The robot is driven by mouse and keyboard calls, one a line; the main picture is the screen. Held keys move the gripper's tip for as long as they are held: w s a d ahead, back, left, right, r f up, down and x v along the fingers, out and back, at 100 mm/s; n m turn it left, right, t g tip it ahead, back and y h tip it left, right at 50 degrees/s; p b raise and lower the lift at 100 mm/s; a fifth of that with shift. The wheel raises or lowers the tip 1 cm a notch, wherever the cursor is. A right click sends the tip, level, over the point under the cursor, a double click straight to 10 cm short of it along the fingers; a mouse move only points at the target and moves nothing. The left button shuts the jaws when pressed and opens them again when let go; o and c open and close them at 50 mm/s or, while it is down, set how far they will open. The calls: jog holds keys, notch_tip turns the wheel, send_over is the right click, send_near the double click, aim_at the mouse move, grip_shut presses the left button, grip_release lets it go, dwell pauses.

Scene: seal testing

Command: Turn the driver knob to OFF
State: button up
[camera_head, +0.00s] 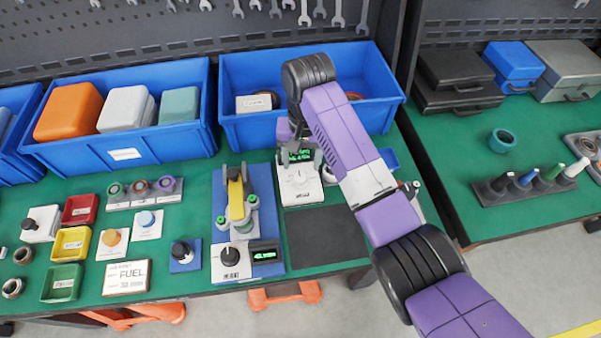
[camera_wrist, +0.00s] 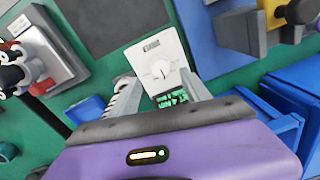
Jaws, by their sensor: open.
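A white box (camera_head: 301,199) with a small green-lit display stands on the green bench, right of the blue test rig. It also shows in the wrist view (camera_wrist: 146,54), with a white round knob (camera_wrist: 161,69) on its face and the display (camera_wrist: 172,98) beside it. I take this as the driver; its printed label is too small to read, and so is the knob's setting. My gripper (camera_head: 301,157) is over this box, partly hiding it. In the wrist view my gripper (camera_wrist: 158,80) is open, its fingers appearing on either side of the knob, with nothing held. Contact cannot be told.
The blue test rig (camera_head: 219,213) with a yellow part, black knob (camera_head: 230,255) and second display stands close left. A dark mat (camera_head: 327,238) lies in front of the box, clear. A blue bin (camera_head: 246,127) stands behind. Coloured trays and switch boxes fill the left bench.

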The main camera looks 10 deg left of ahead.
aim_at(300, 178)
notch_tip(300, 178, down, 6)
jog(key=shift+a+f, duration=0.1)
jog(key=shift+f, duration=0.15)
grip_shut()
dwell(0.3)
